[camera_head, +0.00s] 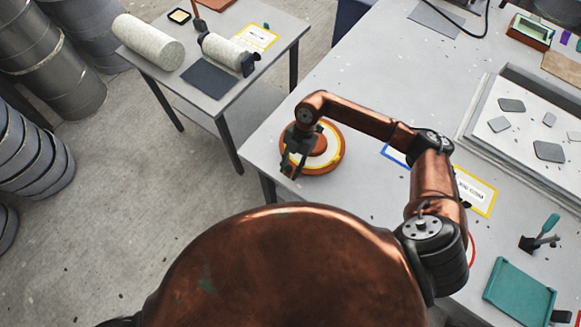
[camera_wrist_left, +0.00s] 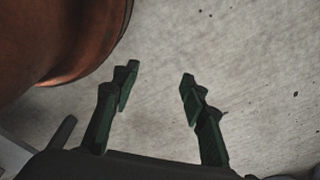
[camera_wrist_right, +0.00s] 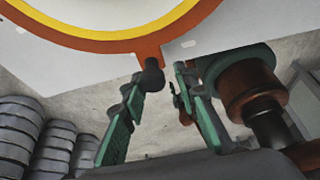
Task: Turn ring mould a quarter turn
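The ring mould (camera_head: 338,150), orange with a yellow inner band, lies near the left corner of the big grey table. In the right wrist view the mould (camera_wrist_right: 95,44) fills the top, and a short orange arm with a dark round knob (camera_wrist_right: 152,76) sticks out from its rim. My right gripper (camera_head: 293,162) is over the mould's left side. Its fingers (camera_wrist_right: 160,84) are open, with the knob between their tips, closer to the left finger, and a gap at the right finger. My left gripper (camera_wrist_left: 157,85) is open and empty above the floor; the head view does not show it.
A large tray (camera_head: 466,130) with grey pieces, a yellow-framed label (camera_head: 475,192) and a teal tray (camera_head: 518,292) are on the big table's right. A small table (camera_head: 165,82) with pale rolls stands at left. Drums (camera_head: 50,65) stand on open floor.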

